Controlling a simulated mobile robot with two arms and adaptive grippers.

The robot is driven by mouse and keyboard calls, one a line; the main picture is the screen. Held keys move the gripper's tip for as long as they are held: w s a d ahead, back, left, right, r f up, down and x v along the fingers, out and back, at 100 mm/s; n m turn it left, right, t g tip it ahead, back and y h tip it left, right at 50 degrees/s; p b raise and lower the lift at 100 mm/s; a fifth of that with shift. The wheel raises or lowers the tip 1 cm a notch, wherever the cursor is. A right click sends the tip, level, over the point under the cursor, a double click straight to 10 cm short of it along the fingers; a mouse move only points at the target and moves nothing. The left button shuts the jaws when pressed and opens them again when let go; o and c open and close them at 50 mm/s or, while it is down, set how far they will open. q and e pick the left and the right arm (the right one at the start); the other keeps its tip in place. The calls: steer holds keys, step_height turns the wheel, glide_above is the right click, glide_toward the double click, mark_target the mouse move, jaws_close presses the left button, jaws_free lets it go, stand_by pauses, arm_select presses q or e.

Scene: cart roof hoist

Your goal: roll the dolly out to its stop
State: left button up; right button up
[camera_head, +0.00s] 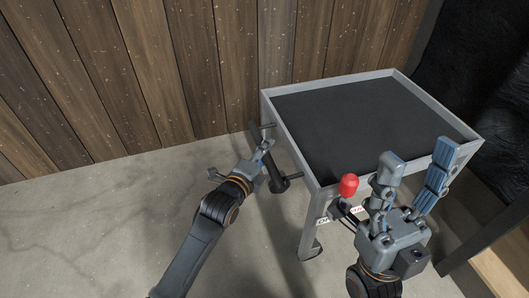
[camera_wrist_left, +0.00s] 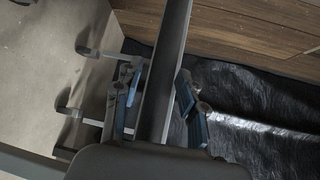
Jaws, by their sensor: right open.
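A grey-framed cart (camera_head: 297,150), which I take to be the dolly, has a black top and a caster at its front leg. My left gripper (camera_head: 264,152) is at its left side, by a dark bar (camera_head: 268,158) with short pegs. In the left wrist view my left gripper's fingers (camera_wrist_left: 158,98) lie on both sides of a long dark grey bar (camera_wrist_left: 170,50). I cannot tell whether they press on it. My right gripper (camera_head: 416,172) is open and empty at the cart's front right. A red knob (camera_head: 348,185) stands at the cart's front, left of the right gripper.
A wooden plank wall (camera_head: 150,70) stands behind the cart. Black crinkled sheeting (camera_head: 475,60) hangs at the right. A dark beam and a wooden board (camera_head: 495,270) are at the lower right. The concrete floor (camera_head: 90,230) is clear at the left.

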arm_select(q)
jaws_close()
steer(key=shift+a, duration=0.1)
